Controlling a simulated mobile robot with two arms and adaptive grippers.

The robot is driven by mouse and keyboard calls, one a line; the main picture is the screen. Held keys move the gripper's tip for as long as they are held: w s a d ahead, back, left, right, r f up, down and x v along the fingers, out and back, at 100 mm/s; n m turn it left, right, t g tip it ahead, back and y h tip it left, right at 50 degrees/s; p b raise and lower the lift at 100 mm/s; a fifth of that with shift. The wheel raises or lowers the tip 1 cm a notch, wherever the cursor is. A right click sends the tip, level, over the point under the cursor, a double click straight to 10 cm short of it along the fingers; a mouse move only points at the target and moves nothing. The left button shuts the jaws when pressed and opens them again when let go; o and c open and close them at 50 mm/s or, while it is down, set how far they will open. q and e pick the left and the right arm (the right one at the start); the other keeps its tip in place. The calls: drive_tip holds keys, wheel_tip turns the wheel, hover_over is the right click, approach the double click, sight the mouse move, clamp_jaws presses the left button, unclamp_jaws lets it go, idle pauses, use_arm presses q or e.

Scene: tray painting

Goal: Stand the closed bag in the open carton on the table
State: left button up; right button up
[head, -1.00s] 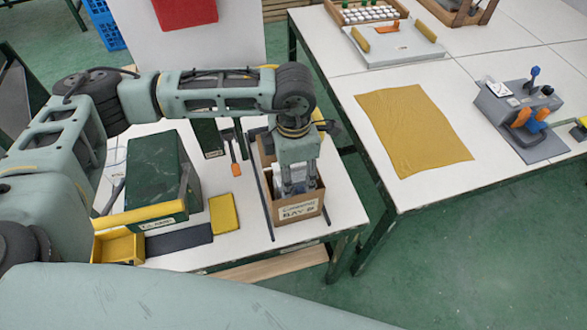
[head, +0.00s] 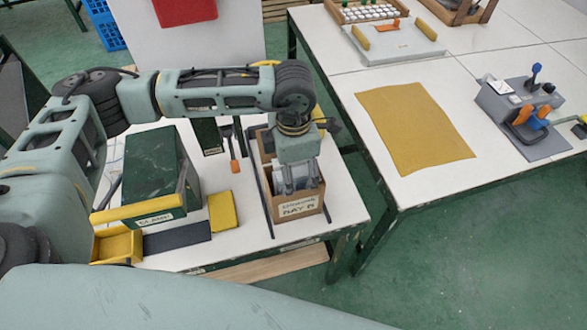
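The open carton (head: 301,206) stands on the white table, with a handwritten label on its near face. My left gripper (head: 298,186) points straight down into the carton's mouth, its fingers partly below the rim. A pale, whitish-grey bag (head: 274,178) shows inside the carton beside and behind the fingers. Most of the bag is hidden by the fingers and the carton walls. Whether the fingers grip the bag or stand apart from it cannot be made out. My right gripper is not in view.
A dark green box (head: 155,172) with a yellow bar stands left of the carton. A yellow block (head: 222,211) and a yellow bin (head: 117,246) lie nearby. Dark rails flank the carton. A second table at right holds a mustard cloth (head: 414,130) and a grey device (head: 522,115).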

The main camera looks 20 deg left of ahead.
use_arm(q)
drive_tip(key=shift+s+f, duration=0.2)
drive_tip(key=shift+f, duration=0.15)
drive_tip(key=shift+r+p, duration=0.2)
drive_tip(key=shift+p, duration=0.1)
drive_tip(key=shift+w+r+p, duration=0.15)
drive_tip(key=shift+r+p, duration=0.6)
drive_tip(key=shift+p, duration=0.15)
drive_tip(key=shift+w+r+b, duration=0.2)
drive_tip(key=shift+r+b, duration=0.55)
wheel_tip(320, 180, up, 10)
drive_tip(key=shift+s+r+b, duration=0.1)
drive_tip(key=shift+b, duration=0.75)
